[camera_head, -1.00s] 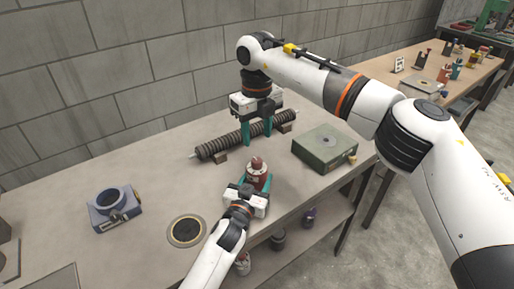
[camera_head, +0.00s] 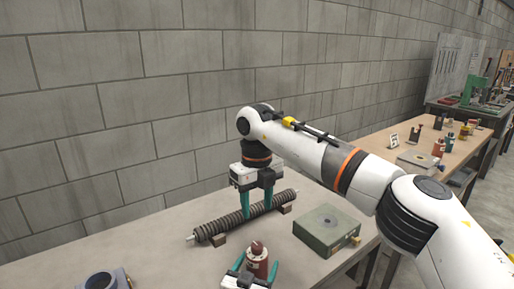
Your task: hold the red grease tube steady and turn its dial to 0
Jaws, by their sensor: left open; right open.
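The red grease tube (camera_head: 257,259) stands upright on the workbench near the bottom of the view, with a dark red cap on top. Its dial face and markings cannot be read. My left gripper (camera_head: 253,270) is open, with one teal finger on each side of the tube; whether they touch it I cannot tell. Its lower part is cut off by the bottom edge. My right gripper (camera_head: 257,206) is open and points down at the dark ribbed roller (camera_head: 215,229), behind the tube and apart from it.
The roller lies on small brown supports across the back of the workbench (camera_head: 160,247). A green box (camera_head: 325,232) stands right of the tube. A blue-grey fixture (camera_head: 103,281) is cut off at lower left. A block wall (camera_head: 120,130) rises behind.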

